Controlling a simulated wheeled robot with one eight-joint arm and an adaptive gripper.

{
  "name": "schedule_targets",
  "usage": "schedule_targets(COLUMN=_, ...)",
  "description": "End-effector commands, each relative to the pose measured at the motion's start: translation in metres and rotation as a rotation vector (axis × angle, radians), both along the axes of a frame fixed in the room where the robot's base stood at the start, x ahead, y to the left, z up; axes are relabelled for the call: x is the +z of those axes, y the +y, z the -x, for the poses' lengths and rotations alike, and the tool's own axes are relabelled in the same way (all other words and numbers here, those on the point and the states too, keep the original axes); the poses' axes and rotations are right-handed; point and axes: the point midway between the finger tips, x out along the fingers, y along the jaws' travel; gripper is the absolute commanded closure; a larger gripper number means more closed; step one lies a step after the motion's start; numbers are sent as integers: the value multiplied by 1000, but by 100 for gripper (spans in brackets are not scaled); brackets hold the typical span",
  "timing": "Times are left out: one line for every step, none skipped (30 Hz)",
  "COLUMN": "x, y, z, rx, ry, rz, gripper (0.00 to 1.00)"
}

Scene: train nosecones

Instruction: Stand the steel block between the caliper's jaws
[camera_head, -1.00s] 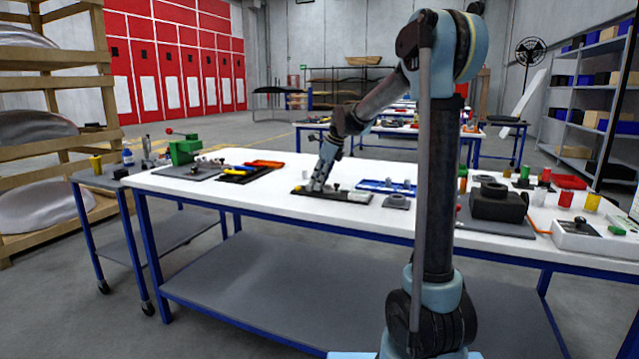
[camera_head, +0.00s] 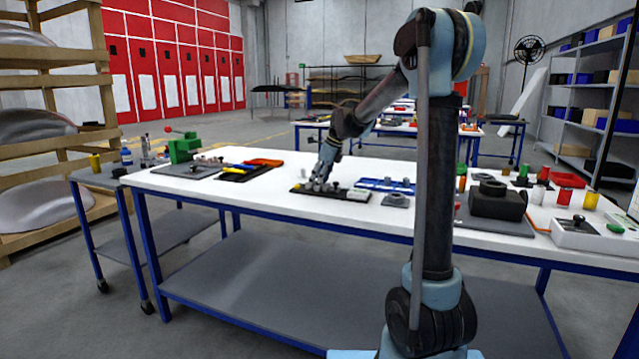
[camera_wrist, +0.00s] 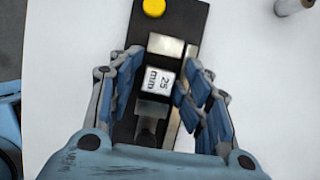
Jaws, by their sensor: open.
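The steel block (camera_wrist: 158,80), with a white face marked "25 mm" toward the camera, sits over the black base (camera_wrist: 182,18) in the wrist view. A steel jaw piece (camera_wrist: 165,45) lies just above it in the picture, and more steel caliper parts (camera_wrist: 147,128) lie below it. I cannot tell whether the block touches them. My gripper (camera_wrist: 156,82) is open, with one blue-padded finger on each side of the block. In the head view my gripper (camera_head: 319,184) is low over the base (camera_head: 350,195); the block is too small to make out there.
A yellow knob (camera_wrist: 153,8) is at the base's far end. A small cylinder (camera_wrist: 294,5) stands apart at top right. A blue tray (camera_head: 385,184) and a grey block (camera_head: 396,200) are to the right on the white table (camera_head: 250,203).

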Motion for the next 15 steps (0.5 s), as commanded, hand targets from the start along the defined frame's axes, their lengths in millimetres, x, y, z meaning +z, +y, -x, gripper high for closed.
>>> schedule_targets(x=1, y=0, z=0, rx=0, ry=0, rz=0, gripper=55)
schedule_targets(x=1, y=0, z=0, rx=0, ry=0, rz=-1, gripper=55)
schedule_targets(x=3, y=0, z=0, rx=0, ry=0, rz=-1, gripper=55)
schedule_targets(x=5, y=0, z=0, rx=0, ry=0, rz=-1, gripper=55)
schedule_targets(x=7, y=0, z=0, rx=0, ry=0, rz=-1, gripper=55)
schedule_targets(x=11, y=-1, z=1, rx=0, ry=0, rz=-1, gripper=55)
schedule_targets(x=14, y=-2, z=1, rx=-1, ry=0, rz=-1, gripper=55)
schedule_targets(x=19, y=-4, z=2, rx=-1, ry=0, rz=-1, gripper=55)
schedule_targets(x=25, y=-6, z=3, rx=-1, ry=0, rz=-2, gripper=55)
schedule_targets(x=30, y=-8, z=3, rx=-2, ry=0, rz=-2, gripper=55)
schedule_targets(x=35, y=-10, z=4, rx=-2, ry=0, rz=-2, gripper=55)
schedule_targets(x=43, y=-13, z=5, rx=-2, ry=0, rz=-2, gripper=55)
schedule_targets(x=48, y=-16, z=6, rx=-2, ry=0, rz=-2, gripper=55)
schedule_targets(x=54, y=-18, z=7, rx=-1, ry=0, rz=-2, gripper=55)
schedule_targets(x=61, y=-21, z=7, rx=-2, ry=-1, rz=-2, gripper=55)
